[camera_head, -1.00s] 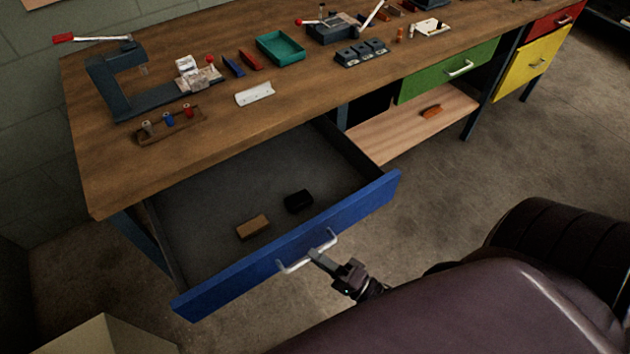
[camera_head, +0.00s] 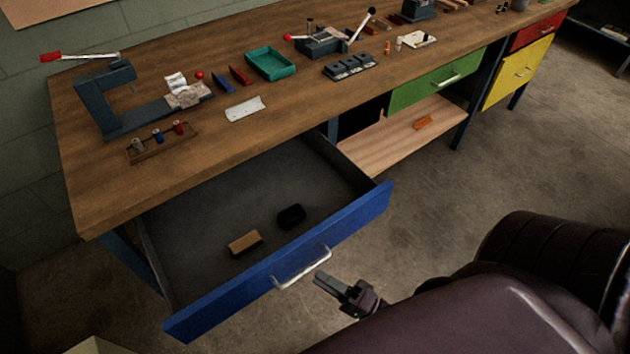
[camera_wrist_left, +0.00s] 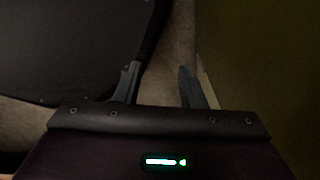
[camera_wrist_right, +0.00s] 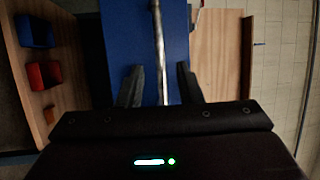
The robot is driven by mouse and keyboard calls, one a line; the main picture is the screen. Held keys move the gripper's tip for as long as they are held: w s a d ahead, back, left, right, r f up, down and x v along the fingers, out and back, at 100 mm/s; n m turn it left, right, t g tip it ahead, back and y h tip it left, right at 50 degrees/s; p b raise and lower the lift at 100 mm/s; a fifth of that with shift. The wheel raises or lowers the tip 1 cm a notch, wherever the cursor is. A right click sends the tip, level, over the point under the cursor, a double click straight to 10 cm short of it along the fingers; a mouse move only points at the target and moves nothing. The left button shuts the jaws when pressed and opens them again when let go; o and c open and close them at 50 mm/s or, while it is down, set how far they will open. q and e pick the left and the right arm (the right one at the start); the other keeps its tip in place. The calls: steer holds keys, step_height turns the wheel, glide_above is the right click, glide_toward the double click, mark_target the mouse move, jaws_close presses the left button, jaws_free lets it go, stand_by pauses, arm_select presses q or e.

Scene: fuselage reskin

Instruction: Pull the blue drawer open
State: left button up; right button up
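The blue drawer (camera_head: 290,262) stands pulled far out of the workbench, with its grey inside showing. Its silver handle (camera_head: 301,268) is on the front face. My right gripper (camera_head: 322,281) is just off the front of the drawer, apart from the handle in the head view. In the right wrist view its two fingers (camera_wrist_right: 160,86) are spread, with the handle bar (camera_wrist_right: 160,45) seen beyond and between them. My left gripper (camera_wrist_left: 158,84) shows only in its wrist view, with its fingers apart and nothing between them.
A brown block (camera_head: 245,243) and a black block (camera_head: 291,216) lie in the drawer. The wooden workbench (camera_head: 200,165) carries a teal tray (camera_head: 271,64) and several tools. A green drawer (camera_head: 437,82) is shut at the right. Floor in front is clear.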

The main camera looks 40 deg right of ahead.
steer(key=shift+b+v, duration=0.3)
steer(key=shift+v, duration=1.9)
